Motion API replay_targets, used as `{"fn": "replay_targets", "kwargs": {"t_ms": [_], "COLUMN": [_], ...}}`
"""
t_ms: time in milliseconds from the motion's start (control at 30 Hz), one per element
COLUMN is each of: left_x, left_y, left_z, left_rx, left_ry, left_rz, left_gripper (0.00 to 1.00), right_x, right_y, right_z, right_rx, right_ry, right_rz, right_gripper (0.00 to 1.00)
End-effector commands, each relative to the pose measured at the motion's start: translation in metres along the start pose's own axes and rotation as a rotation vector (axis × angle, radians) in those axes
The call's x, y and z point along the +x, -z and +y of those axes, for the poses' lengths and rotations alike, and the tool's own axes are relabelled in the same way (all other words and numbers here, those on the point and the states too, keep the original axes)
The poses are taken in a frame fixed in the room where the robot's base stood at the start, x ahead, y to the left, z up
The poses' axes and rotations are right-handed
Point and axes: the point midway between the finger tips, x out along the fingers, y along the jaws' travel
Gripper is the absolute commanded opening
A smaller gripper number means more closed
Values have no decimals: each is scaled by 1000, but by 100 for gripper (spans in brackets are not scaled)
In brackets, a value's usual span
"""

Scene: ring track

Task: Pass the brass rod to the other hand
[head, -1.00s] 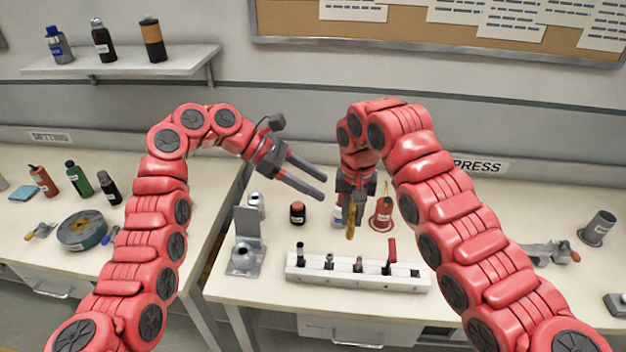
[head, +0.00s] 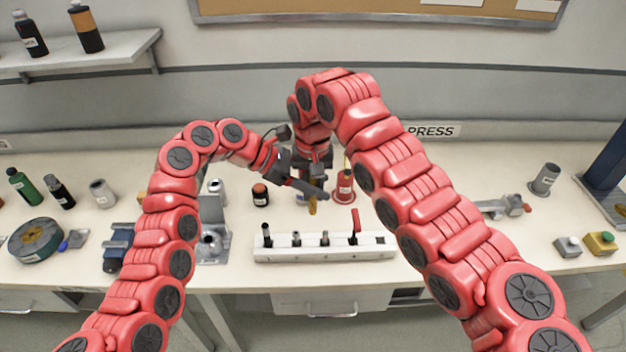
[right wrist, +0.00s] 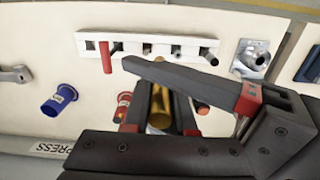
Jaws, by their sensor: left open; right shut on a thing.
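The brass rod (head: 312,206) hangs below my right gripper (head: 315,178), which is shut on it above the bench. In the right wrist view the brass rod (right wrist: 160,118) lies between the two dark fingers of that gripper. My left gripper (head: 312,191) reaches in from the left, close by the rod, and is open. In the right wrist view a long finger of the left gripper (right wrist: 185,80) crosses in front of the rod's far end. I cannot tell whether it touches the rod. The left gripper's other finger is mostly hidden.
A white holder rail (head: 325,247) with several pegs and a red handle stands in front. The bench front is clear beyond the rail's right end.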

Motion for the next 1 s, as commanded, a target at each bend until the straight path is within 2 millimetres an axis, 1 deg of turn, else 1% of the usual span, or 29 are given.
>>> {"fn": "replay_targets", "kwargs": {"t_ms": [67,167,200,267,400,433,600,633,767,800,833,1000], "left_x": [0,0,0,0,0,0,-1,-1,-1,-1,-1,0], "left_y": [0,0,0,0,0,0,1,1,1,1,1,0], "left_z": [0,0,0,0,0,0,1,1,1,1,1,0], "left_rx": [0,0,0,0,-1,-1,-2,-2,-2,-2,-2,-1], "left_ry": [0,0,0,0,-1,-1,-3,-4,-3,-2,-2,-1], "left_rz": [0,0,0,0,0,0,1,1,1,1,0,0], "left_gripper": [60,44,36,26,0,0,0,27,50,58,60,60], "right_x": [0,0,0,0,0,0,0,0,0,0,0,0], "right_y": [0,0,0,0,0,0,-1,-1,-1,-1,-1,0], "right_z": [0,0,0,0,0,0,-1,-1,-1,0,0,0], "right_rx": [0,0,0,0,-1,-1,-1,-2,-1,-1,-1,0], "right_ry": [0,0,0,0,0,0,0,0,0,0,0,0], "right_rz": [0,0,0,0,-1,-1,-2,-3,-2,-2,-2,-1], "right_gripper": [0,0,0,0,0,0,0,0,0,0,0,0]}}
